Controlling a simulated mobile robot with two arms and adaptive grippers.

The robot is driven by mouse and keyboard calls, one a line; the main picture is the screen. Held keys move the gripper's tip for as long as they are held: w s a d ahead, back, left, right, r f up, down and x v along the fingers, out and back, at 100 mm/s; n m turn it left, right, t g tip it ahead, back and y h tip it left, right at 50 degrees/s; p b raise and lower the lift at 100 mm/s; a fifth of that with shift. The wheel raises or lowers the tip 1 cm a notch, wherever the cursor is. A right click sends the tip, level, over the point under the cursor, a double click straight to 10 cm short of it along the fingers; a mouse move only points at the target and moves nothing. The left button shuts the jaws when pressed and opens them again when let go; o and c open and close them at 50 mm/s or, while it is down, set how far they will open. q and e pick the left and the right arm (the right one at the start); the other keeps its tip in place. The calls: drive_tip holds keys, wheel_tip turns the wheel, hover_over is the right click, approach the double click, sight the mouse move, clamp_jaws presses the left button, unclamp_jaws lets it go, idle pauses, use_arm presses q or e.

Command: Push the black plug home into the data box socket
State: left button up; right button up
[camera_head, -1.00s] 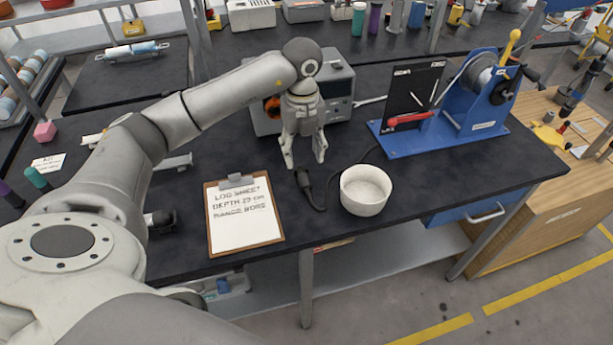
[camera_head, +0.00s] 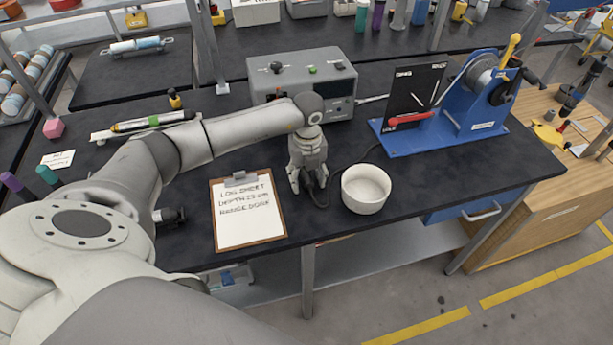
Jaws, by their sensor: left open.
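The grey data box (camera_head: 338,88) stands at the back middle of the black bench. My left forearm crosses in front of its lower left face, so I cannot see a socket there. The black plug (camera_head: 311,189) lies on the bench between the clipboard and the white bowl, with its black cable curving around to the right. My left gripper (camera_head: 309,186) points down over the plug, its open fingers on either side of it and partly hiding it. Contact with the plug cannot be told. My right gripper is out of view.
A clipboard (camera_head: 248,213) lies just left of the gripper, and a white bowl (camera_head: 366,194) stands close on its right. A blue winch stand (camera_head: 440,135) is at the right. The bench's front edge is near. Dark bench right of the bowl is clear.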

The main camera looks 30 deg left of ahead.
use_arm(q)
drive_tip(key=shift+c, duration=0.3)
drive_tip(key=c, duration=1.1)
drive_tip(key=shift+o, duration=0.2)
drive_tip(key=shift+r, duration=0.1)
